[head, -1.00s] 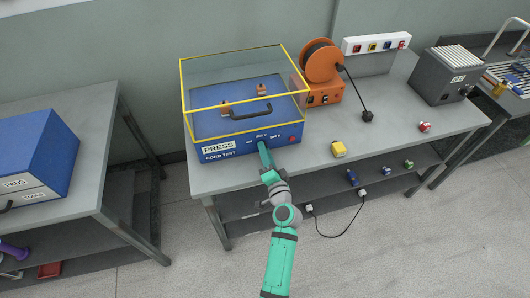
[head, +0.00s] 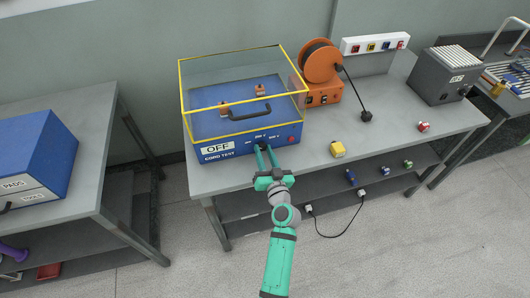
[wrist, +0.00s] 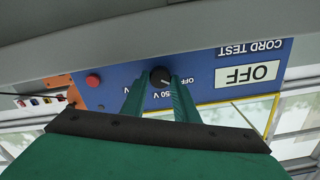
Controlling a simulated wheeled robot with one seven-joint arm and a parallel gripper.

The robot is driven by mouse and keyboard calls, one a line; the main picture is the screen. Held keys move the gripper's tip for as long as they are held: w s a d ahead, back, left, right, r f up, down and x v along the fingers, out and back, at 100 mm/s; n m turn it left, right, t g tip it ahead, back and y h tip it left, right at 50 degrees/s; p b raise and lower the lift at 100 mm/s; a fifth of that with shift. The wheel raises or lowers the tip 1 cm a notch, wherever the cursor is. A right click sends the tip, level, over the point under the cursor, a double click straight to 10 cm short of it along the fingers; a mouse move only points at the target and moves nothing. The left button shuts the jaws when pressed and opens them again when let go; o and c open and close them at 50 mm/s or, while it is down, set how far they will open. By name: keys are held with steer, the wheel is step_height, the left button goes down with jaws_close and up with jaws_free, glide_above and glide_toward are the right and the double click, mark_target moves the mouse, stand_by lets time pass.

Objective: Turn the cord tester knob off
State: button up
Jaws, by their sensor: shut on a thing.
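The cord tester (head: 262,137) is a blue box with a yellow-edged clear cover on the bench. Its white display (head: 218,146) reads OFF; it also shows upside down in the wrist view (wrist: 247,75). The black round knob (wrist: 160,77) is on the tester's front panel, between the display and a red button (wrist: 93,80). Printed marks OFF and 250 V are beside the knob; its exact pointer angle is hard to read. My gripper (head: 266,152) is at the front panel, its two green fingers shut on the knob, one on each side (wrist: 160,84).
The cover with its black handle (head: 250,111) sits over two orange sockets. An orange cord reel (head: 322,88) stands right of the tester. A blue cabinet (head: 45,150) stands on the left bench.

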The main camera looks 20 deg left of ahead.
steer(key=shift+w+d+n, duration=0.1)
steer(key=shift+d+n, duration=0.05)
steer(key=shift+n, duration=0.15)
stand_by(0.4)
steer(key=o, duration=1.1)
steer(key=shift+c, duration=0.2)
steer(key=v, duration=1.1)
